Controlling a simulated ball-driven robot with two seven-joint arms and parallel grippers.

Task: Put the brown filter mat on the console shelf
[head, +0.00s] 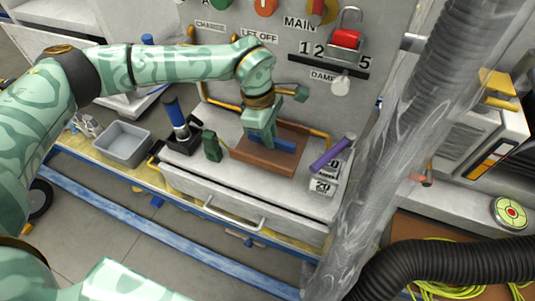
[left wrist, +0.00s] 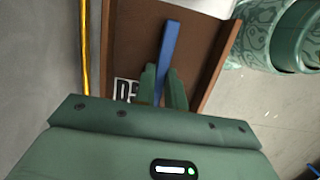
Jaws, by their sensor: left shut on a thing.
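The brown filter mat (head: 285,160) is a flat brown panel with a blue bar (head: 284,146) across it. In the head view it is at the middle of the grey console shelf (head: 235,180), level or nearly so. I cannot tell whether it rests on the shelf or hangs just above it. My left gripper (head: 264,142) is over the mat, shut on its blue bar. In the left wrist view the fingers (left wrist: 163,90) pinch the bar, with the brown panel (left wrist: 140,40) behind it and partly hidden. My right gripper is not in view.
On the shelf, a blue-topped lever (head: 176,117) and a dark green block (head: 211,145) stand left of the mat. A purple-handled item (head: 332,156) and white blocks marked 20 (head: 326,184) are at right.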

